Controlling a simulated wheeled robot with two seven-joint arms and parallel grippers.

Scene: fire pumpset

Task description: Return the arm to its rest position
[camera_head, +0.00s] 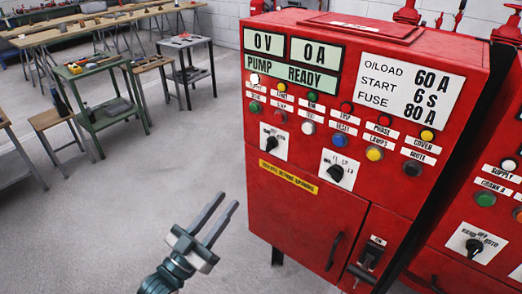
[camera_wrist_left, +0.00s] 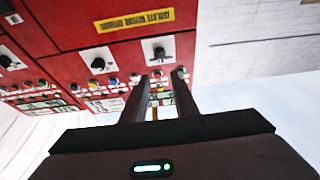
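My left gripper (camera_head: 222,220) is in the lower middle of the head view, in front of and left of the red pump control cabinet (camera_head: 290,210). Its two fingers are parallel with a clear gap between them, and nothing is held. In the left wrist view the fingers (camera_wrist_left: 160,95) also stand apart, with the cabinet front (camera_wrist_left: 60,25) behind them, appearing upside down. The fingers look clear of the cabinet in the head view. My right gripper is in neither view.
The cabinet carries a display (camera_head: 290,60), several buttons and lamps, two rotary switches (camera_head: 338,172) and a lower isolator handle (camera_head: 367,262). A second red panel (camera_head: 480,215) stands at right. Workbenches (camera_head: 90,28) and a green trolley (camera_head: 100,117) stand back left. Floor left of the cabinet is clear.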

